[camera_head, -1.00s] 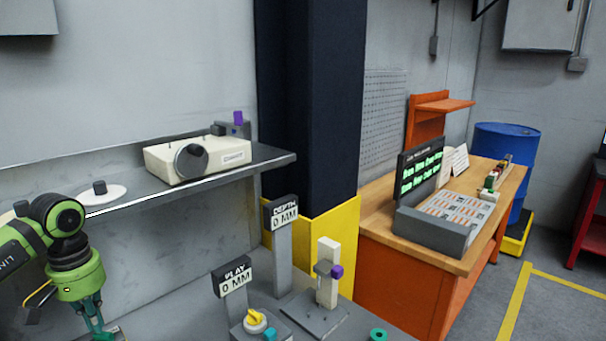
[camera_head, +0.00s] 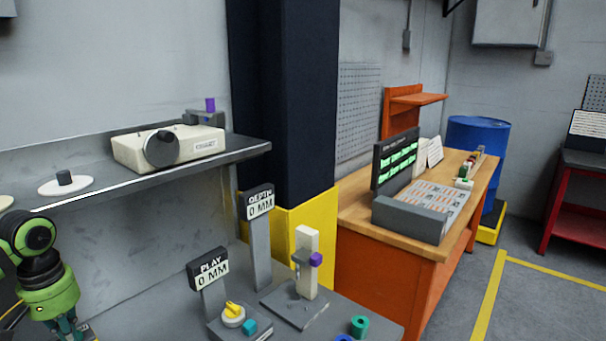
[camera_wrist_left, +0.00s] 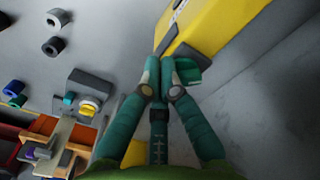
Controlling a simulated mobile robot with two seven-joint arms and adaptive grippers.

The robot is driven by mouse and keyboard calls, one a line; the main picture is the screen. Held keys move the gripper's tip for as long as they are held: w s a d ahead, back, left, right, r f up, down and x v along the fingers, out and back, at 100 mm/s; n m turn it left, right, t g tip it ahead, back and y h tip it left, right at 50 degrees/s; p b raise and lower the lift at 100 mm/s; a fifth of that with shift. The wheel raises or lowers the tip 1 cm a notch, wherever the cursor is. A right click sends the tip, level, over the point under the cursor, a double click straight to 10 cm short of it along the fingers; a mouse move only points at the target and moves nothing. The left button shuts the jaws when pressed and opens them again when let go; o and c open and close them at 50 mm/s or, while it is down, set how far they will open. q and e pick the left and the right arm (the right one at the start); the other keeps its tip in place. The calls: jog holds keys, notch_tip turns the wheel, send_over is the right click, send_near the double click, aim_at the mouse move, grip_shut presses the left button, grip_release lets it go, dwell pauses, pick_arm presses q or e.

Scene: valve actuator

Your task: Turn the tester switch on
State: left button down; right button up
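A play tester with a yellow knob switch (camera_head: 233,311) stands at the lower middle of the head view, below a "PLAY 0 MM" sign (camera_head: 210,270). The knob also shows in the left wrist view (camera_wrist_left: 89,105). A cream box with a big dark dial (camera_head: 161,148) sits on the wall shelf. My left gripper (camera_wrist_left: 167,68) has its teal fingers drawn together at the tips; I see no clear object between them. In the head view it is at the lower left, apart from the knob, its tips cut off. My right gripper is out of view.
A depth gauge stand with a cream post (camera_head: 306,262) and a "DEPTH 0 MM" sign (camera_head: 260,203) stands right of the knob. A green ring (camera_head: 359,326) lies on the grey bench. The shelf (camera_head: 200,165) overhangs at left. A yellow-and-dark column (camera_head: 290,100) stands behind.

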pick_arm(q)
jog(key=shift+w+a+r, duration=0.1)
jog(key=shift+w+a, duration=0.15)
jog(key=shift+w, duration=0.05)
dwell(0.5)
jog(key=shift+s+a+r+p, duration=0.1)
jog(key=shift+s+a+p, duration=0.25)
jog(key=shift+p, duration=0.4)
jog(key=shift+a, duration=0.15)
jog(key=shift+s+a+p, duration=0.15)
jog(key=shift+a+p, duration=0.15)
jog(key=shift+a, duration=0.25)
jog(key=shift+a+f, duration=0.2)
jog(key=shift+a, duration=0.05)
jog(key=shift+d, duration=0.1)
jog(key=shift+d, duration=0.15)
